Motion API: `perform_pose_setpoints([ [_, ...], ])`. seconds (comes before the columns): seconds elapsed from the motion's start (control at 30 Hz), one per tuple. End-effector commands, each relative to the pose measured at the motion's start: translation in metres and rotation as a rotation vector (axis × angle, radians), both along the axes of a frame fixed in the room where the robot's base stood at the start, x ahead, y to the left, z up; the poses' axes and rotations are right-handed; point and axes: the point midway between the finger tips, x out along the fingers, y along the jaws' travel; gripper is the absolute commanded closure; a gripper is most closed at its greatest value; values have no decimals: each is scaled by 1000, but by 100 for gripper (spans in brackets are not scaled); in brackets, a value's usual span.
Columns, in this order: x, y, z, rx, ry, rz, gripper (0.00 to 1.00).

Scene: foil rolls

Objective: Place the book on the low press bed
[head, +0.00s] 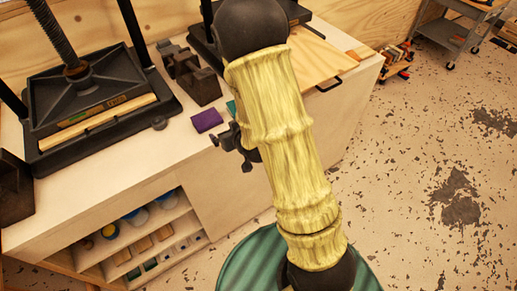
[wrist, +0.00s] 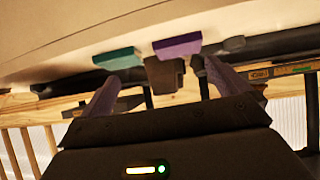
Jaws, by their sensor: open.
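A small purple book (head: 207,121) lies on the pale bench top, with a teal book (head: 231,107) just to its right, partly hidden by my arm. In the wrist view, the purple book (wrist: 177,45) and the teal book (wrist: 117,59) show beyond the fingers. My gripper (head: 230,150) is beside the books on their near side, open and empty. Its spread fingers also show in the wrist view (wrist: 165,88). A black screw press (head: 85,88) stands at the left, its bed (head: 60,158) low on the bench. A second press (head: 203,40) is mostly hidden behind my arm.
Dark metal blocks (head: 190,75) stand between the presses. A wooden board (head: 315,60) lies at the right end of the bench top (head: 125,185). Shelves with jars and rolls (head: 140,235) are below. A grey cart (head: 450,35) stands far right; the speckled floor is mostly clear.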

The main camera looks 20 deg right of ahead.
Motion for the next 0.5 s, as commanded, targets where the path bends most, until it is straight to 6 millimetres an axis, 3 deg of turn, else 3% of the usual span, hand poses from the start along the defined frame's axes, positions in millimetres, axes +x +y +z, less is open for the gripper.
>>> perform_pose_setpoints([
  [0.27, -42, -30, 28, -47, 260, -100, 0],
  [0.5, -100, -46, 55, -62, 500, -160, 0],
])
